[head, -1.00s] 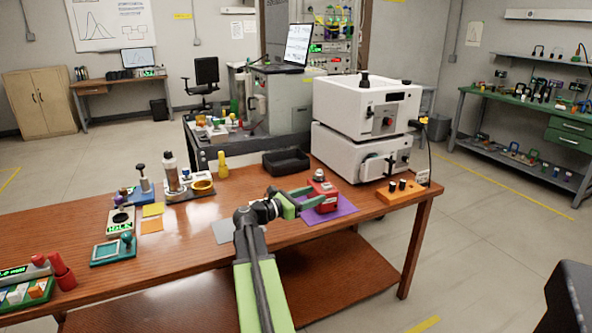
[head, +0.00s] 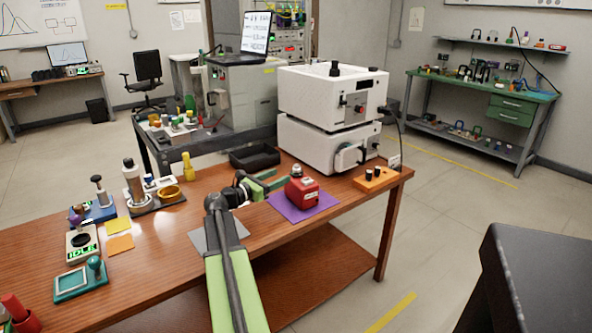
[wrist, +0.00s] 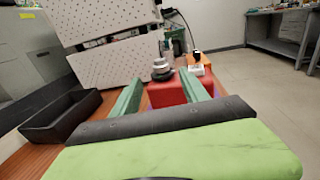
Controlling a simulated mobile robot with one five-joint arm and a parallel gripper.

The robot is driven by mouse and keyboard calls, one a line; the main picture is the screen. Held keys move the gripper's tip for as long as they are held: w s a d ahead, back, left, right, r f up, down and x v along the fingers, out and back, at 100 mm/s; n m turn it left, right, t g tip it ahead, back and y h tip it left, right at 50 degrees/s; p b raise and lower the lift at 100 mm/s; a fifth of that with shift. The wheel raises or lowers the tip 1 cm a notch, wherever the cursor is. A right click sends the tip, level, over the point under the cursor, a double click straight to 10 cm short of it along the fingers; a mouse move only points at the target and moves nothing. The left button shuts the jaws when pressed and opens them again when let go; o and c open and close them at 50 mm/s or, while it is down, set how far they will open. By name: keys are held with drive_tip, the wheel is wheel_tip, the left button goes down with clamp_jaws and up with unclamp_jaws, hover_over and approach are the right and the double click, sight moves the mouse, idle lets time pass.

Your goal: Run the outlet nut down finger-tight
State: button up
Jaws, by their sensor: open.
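A small red block-shaped unit (head: 301,191) stands on a purple mat (head: 324,205) near the right end of the wooden bench. A round grey metal fitting (head: 295,171) sits on top of it; I cannot tell whether this is the outlet nut. In the wrist view the red unit (wrist: 180,93) lies ahead, with the stacked grey fitting (wrist: 162,70) above it. My gripper (head: 277,181) is open and empty, just left of the red unit in the head view. Its green fingers (wrist: 160,92) point towards the unit. I cannot tell whether they touch it.
Two stacked white instruments (head: 330,110) stand behind the red unit. A black tray (head: 254,157) lies behind my gripper. An orange block with black knobs (head: 377,179) is to the right. A grey mat (head: 215,236) lies beneath my arm.

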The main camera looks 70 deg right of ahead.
sight(296, 168)
drive_tip(key=x, duration=0.9)
drive_tip(key=shift+s+d, duration=0.15)
drive_tip(key=shift+d, duration=0.05)
clamp_jaws()
drive_tip(key=shift+a, duration=0.2)
drive_tip(key=shift+d, duration=0.2)
